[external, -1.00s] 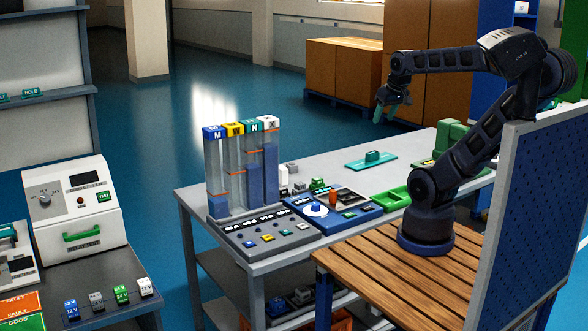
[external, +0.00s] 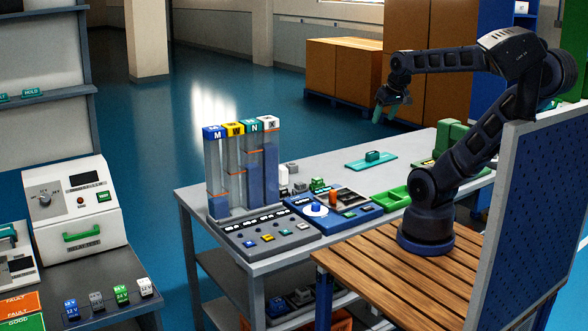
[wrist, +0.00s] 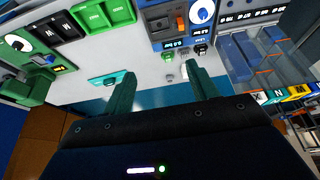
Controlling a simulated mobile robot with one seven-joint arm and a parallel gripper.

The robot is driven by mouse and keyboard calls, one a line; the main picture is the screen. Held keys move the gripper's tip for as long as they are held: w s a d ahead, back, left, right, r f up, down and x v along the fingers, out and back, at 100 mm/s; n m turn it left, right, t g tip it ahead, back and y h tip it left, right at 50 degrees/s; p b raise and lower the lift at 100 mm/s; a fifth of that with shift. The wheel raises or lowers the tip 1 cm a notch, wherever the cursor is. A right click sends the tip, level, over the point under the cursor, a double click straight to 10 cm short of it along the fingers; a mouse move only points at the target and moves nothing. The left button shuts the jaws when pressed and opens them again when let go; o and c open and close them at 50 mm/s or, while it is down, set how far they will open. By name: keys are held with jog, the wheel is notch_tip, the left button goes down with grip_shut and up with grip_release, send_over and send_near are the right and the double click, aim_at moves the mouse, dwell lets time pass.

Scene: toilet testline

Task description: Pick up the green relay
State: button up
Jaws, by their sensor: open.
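A small green block (external: 121,294) with a white printed label stands on the grey bench at the lower left, in a row with blue, grey and white blocks. Another small green piece (external: 318,185) sits on the long table behind the blue panel; a small green block also shows in the wrist view (wrist: 168,57). I cannot tell which of these is the relay. My gripper (external: 388,109) is open and empty, high up beyond the long table. In the wrist view its two green fingers (wrist: 158,78) stand apart with nothing between them.
Clear tubes (external: 241,168) with blue filling stand upright on the long table (external: 335,168). A blue panel (external: 345,216) and green trays (external: 393,198) lie nearby. A teal plate (external: 371,161) lies at the far side. A white tester box (external: 80,213) stands at the left.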

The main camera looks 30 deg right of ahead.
jog(key=w+a+r+n+g+y, duration=0.1)
jog(key=w+a+r+n, duration=0.25)
jog(key=w+a, duration=0.55)
jog(key=w+a+r+n, duration=0.2)
jog(key=w+a+r, duration=0.4)
jog(key=w, duration=0.5)
jog(key=w+a+f+n+g, duration=0.1)
jog(key=w+a, duration=0.2)
jog(key=a, duration=0.7)
jog(key=w+a+f+n, duration=0.2)
jog(key=w+a, duration=0.2)
jog(key=a, duration=0.6)
jog(key=w+a+f+n+g, duration=0.1)
jog(key=w+a, duration=0.2)
jog(key=a, duration=0.7)
jog(key=s+a+f+n, duration=0.1)
jog(key=a+f+n, duration=0.35)
jog(key=a, duration=0.95)
jog(key=n+g+h, duration=0.1)
jog(key=n+g, duration=0.1)
jog(key=n, duration=0.2)
send_near(120, 288)
jog(key=shift+s, duration=0.15)
jog(key=shift+f, duration=5.2)
jog(key=c, duration=1.1)
